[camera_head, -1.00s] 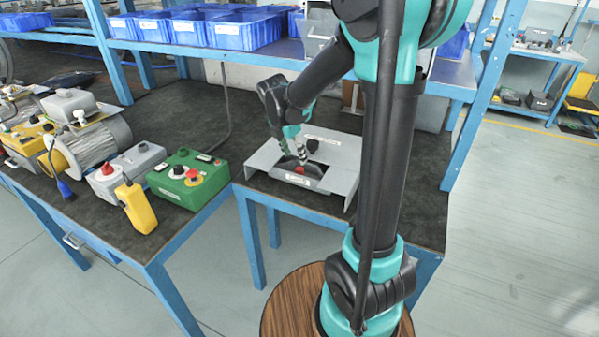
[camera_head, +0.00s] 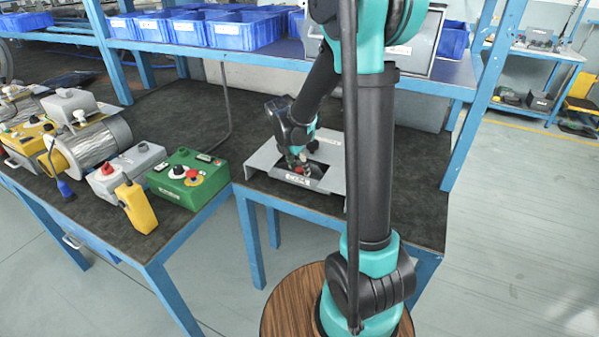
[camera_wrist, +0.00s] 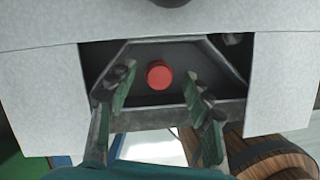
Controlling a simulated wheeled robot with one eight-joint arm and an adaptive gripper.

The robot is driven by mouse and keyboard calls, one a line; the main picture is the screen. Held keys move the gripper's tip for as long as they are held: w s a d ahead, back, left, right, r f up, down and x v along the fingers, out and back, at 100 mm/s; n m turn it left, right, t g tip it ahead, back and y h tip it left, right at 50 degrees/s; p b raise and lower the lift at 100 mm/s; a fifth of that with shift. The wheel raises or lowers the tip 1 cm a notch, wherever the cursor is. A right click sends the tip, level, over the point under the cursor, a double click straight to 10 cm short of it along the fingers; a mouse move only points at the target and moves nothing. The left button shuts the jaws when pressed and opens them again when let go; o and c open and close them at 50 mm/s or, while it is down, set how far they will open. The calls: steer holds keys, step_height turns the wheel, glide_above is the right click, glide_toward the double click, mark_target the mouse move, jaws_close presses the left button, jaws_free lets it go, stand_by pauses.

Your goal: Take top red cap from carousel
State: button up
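A round red cap (camera_wrist: 159,75) sits in a dark recess of the carousel, the grey metal housing (camera_wrist: 280,70), in the wrist view. The housing also shows in the head view (camera_head: 264,157) on the right end of the bench. My gripper (camera_wrist: 160,92) is open, with one green-padded finger on each side of the cap and a gap on both sides. In the head view my gripper (camera_head: 298,163) points down at the housing's opening, and the red cap (camera_head: 302,171) is partly hidden by it. Whether other caps lie below cannot be told.
A yellow pendant (camera_head: 137,207) and a motor (camera_head: 92,145) are further left. A shelf with blue bins (camera_head: 242,31) runs above the bench. Bare bench (camera_head: 420,175) lies to the right.

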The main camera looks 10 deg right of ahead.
steer(key=c, duration=0.6)
steer(key=shift+r, duration=0.1)
